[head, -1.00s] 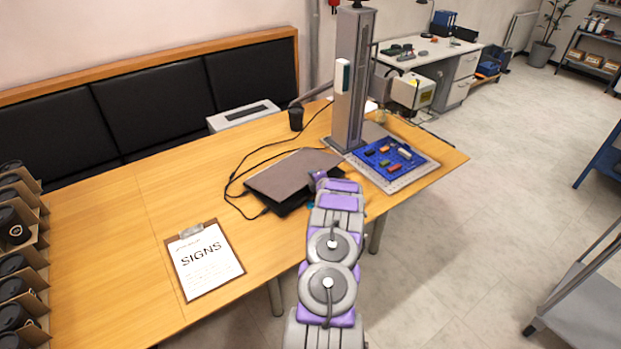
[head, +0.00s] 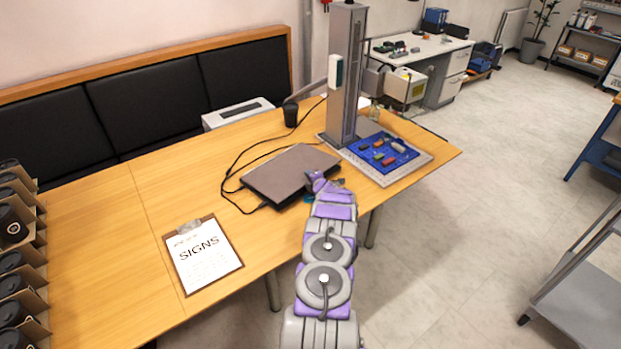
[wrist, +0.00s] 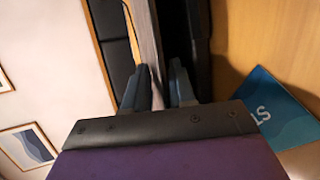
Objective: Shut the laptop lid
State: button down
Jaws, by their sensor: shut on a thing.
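The laptop (head: 290,170) lies on the wooden table with its grey lid low over the dark base. In the head view the lid looks nearly flat; I cannot tell whether it touches the base. My gripper (head: 320,182) is at the lid's right front corner. In the wrist view my gripper (wrist: 158,88) has its two fingers on either side of the thin grey lid (wrist: 148,40), shut on its edge. The dark base (wrist: 196,40) runs beside it. My arm hides part of the laptop's front right side.
A marker column (head: 345,75) and a blue tray of small parts (head: 378,155) stand right of the laptop. Black cables (head: 232,170) run behind and left of it. A SIGNS clipboard (head: 203,262) lies front left. A blue card (wrist: 272,105) lies near the laptop.

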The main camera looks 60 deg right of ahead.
jog(key=shift+a+f, duration=0.1)
jog(key=shift+f, duration=0.1)
jog(key=c, duration=1.3)
grip_release()
jog(key=shift+w, duration=0.1)
jog(key=shift+o, duration=0.2)
jog(key=shift+s+a+r, duration=0.1)
jog(key=shift+s, duration=0.15)
jog(key=p+v, duration=0.4)
jog(key=v, duration=1.2)
jog(key=shift+s+a+r, duration=0.2)
jog(key=shift+s, duration=0.05)
jog(key=shift+c, duration=0.3)
